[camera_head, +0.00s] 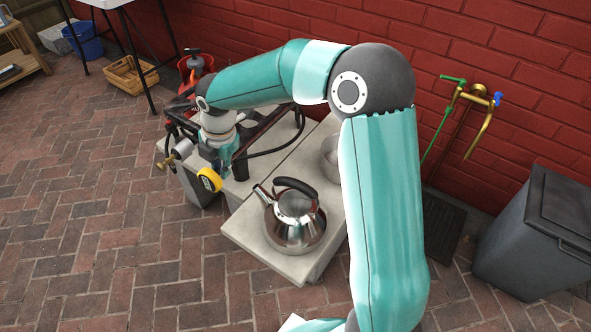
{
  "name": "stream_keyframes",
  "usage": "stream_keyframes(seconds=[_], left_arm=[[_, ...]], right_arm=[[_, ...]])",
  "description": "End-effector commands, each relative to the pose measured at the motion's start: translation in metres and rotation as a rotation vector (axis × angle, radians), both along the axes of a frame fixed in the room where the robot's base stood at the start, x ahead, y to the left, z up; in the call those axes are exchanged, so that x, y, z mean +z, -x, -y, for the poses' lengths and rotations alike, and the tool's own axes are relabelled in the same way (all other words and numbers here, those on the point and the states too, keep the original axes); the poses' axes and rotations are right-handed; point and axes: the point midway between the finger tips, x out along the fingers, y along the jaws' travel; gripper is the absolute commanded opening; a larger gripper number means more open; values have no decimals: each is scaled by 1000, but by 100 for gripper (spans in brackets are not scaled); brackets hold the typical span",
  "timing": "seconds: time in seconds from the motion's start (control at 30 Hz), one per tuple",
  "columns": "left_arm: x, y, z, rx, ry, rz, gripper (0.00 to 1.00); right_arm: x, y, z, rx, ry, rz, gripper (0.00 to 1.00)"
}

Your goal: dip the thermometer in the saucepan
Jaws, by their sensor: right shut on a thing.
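My right arm reaches up and over to the left, and its gripper (211,165) points down beside the grey stone counter. It is shut on a small yellow, round-headed thing, which looks like the thermometer (209,180). The fingers are small and partly hidden, and I cannot make out a probe. The saucepan (331,157) is a grey metal pot on the counter, to the right of the gripper and well apart from it. My arm hides its right part. My left gripper is not in view.
A steel kettle (295,220) stands on the near part of the counter (255,245). A red gas bottle (196,66) is behind the gripper. A brass tap (480,105) is on the red brick wall. A dark bin (540,230) stands at right. Brick paving at left is clear.

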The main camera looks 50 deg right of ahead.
Motion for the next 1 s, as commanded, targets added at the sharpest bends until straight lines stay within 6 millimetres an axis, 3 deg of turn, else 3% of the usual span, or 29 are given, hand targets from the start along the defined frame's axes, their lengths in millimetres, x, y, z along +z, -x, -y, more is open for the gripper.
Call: stream_keyframes(seconds=[0.03, 0.23, 0.77, 1.0], left_arm=[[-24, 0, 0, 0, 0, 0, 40], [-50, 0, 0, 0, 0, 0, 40], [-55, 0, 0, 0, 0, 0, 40], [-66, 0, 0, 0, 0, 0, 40]], right_arm=[[-19, 1, 9, -20, 1, 3, 0], [-38, 6, 29, -63, 1, 1, 0], [-45, 8, 34, -76, 2, 0, 0], [-72, 9, 34, -75, 1, -3, 0]])
